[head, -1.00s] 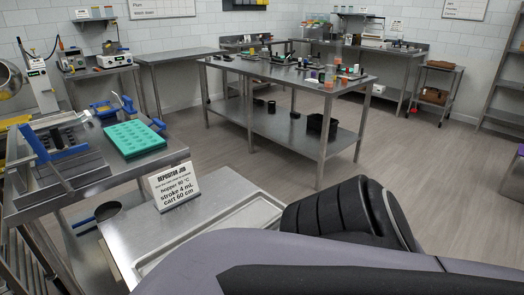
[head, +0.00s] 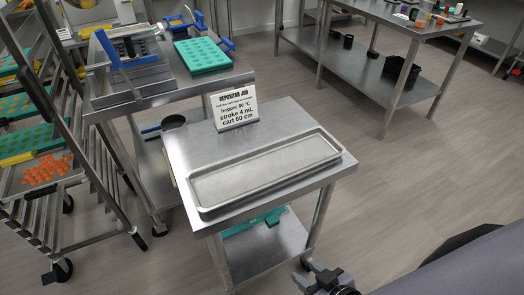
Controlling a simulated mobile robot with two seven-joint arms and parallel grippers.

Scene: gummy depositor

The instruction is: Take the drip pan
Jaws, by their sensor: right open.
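The drip pan (head: 265,171) is a long, shallow, empty metal tray with a raised rim. It lies flat on the top of a small steel cart (head: 190,146) in the middle of the head view. My right gripper (head: 318,274) is at the bottom edge, low and in front of the cart's right side. It is open and empty, apart from the pan. My left gripper is not in view.
A job sign (head: 233,109) stands behind the pan. A higher steel table (head: 110,101) behind holds a teal mold (head: 203,55) and a blue-handled device. A tray rack (head: 75,150) stands at left.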

